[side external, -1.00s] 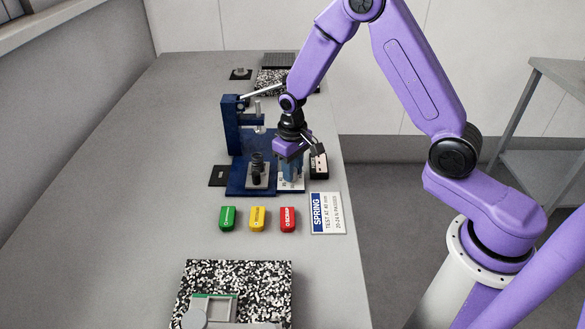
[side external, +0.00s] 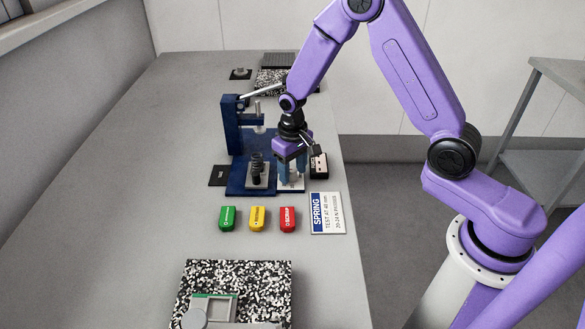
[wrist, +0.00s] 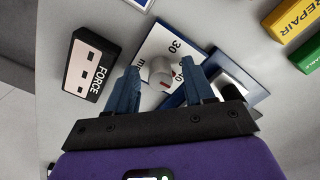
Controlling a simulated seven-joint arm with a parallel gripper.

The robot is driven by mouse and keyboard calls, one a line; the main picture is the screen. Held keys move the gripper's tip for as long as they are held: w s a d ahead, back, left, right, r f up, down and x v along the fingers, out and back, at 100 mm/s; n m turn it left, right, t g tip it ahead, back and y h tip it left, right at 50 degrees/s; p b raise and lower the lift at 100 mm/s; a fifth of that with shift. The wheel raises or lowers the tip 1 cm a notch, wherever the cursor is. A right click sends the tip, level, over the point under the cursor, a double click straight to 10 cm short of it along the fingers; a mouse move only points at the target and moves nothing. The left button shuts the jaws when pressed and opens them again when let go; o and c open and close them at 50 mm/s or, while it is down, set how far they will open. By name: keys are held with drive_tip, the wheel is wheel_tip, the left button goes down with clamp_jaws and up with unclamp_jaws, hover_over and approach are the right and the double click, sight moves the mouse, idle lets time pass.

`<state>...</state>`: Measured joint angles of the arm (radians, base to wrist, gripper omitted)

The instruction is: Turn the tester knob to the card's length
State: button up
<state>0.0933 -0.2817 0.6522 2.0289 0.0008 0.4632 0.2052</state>
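The tester (side external: 236,135) is a dark blue stand with a lever and a base plate. Its grey knob (wrist: 160,70), with a red mark, sits on a white dial plate (wrist: 150,45) marked "30" and "mm"; the rest of the scale is partly hidden. My gripper (side external: 292,178) is low over the dial, pointing down. In the wrist view its blue fingers (wrist: 163,82) are apart, one on each side of the knob, with visible gaps. The card (side external: 328,213) reads "SPRING, TEST AT", apparently 40 mm, though the digits are small.
A FORCE display box (wrist: 91,68) stands close beside the dial. A dark spring (side external: 257,165) stands on the tester base. Green (side external: 228,217), yellow (side external: 257,217) and red (side external: 287,218) blocks lie in front. A speckled mat (side external: 270,278) is nearer the camera.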

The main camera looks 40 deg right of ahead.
sight(292, 170)
drive_tip(key=shift+r, duration=0.1)
wheel_tip(292, 170, up, 17)
drive_tip(key=shift+r, duration=0.15)
idle(0.5)
drive_tip(key=s+a+n, duration=0.4)
drive_tip(key=s+n, duration=0.2)
drive_tip(key=s, duration=0.7)
drive_tip(key=s+d+n, duration=0.2)
drive_tip(key=s+n, duration=0.1)
drive_tip(key=s, duration=0.5)
drive_tip(key=s+d+f+n, duration=0.1)
drive_tip(key=s+n, duration=0.2)
drive_tip(key=s, duration=0.6)
drive_tip(key=shift+s+d+n, duration=0.25)
drive_tip(key=shift+d+n, duration=0.15)
